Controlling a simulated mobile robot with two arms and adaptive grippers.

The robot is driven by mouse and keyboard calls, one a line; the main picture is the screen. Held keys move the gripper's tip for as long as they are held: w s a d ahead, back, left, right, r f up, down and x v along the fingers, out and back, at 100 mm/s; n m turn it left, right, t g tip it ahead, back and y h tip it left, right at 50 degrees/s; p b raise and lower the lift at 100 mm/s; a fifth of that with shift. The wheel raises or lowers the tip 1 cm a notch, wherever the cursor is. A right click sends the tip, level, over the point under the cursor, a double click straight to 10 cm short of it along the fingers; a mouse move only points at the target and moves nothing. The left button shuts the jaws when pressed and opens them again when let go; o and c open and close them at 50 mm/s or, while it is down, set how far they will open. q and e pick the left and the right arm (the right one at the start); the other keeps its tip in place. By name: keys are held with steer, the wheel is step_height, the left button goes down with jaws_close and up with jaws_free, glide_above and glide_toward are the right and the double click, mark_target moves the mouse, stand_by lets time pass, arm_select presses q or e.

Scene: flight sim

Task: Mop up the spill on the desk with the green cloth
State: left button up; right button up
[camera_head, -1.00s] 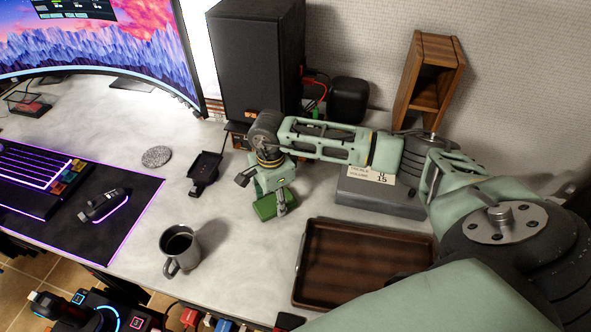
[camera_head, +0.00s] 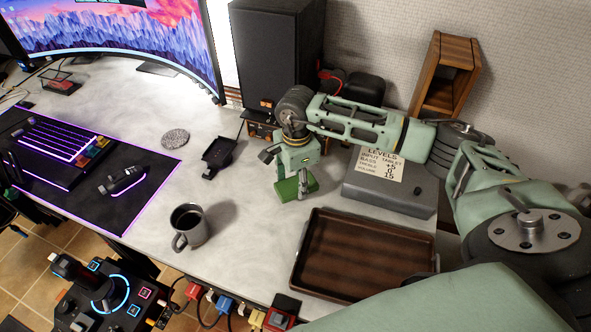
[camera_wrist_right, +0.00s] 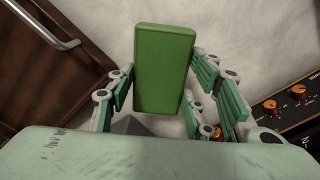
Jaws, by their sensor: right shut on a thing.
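The green cloth, a flat block-like pad (camera_head: 288,190), is in my right gripper (camera_head: 297,183). It also shows in the right wrist view (camera_wrist_right: 163,68), upright between the fingers of that gripper (camera_wrist_right: 165,85). The gripper is shut on it. It is low over the grey desk (camera_head: 130,130), between the phone stand and the brown tray. I cannot tell whether the cloth touches the desk. My left gripper is not in view.
A dark mug (camera_head: 188,227) stands near the desk's front edge. The brown tray (camera_head: 306,262) lies right of the cloth. Bare desk lies left of the cloth.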

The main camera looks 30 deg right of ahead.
steer(key=shift+r+p, duration=0.75)
steer(key=shift+r, duration=1.05)
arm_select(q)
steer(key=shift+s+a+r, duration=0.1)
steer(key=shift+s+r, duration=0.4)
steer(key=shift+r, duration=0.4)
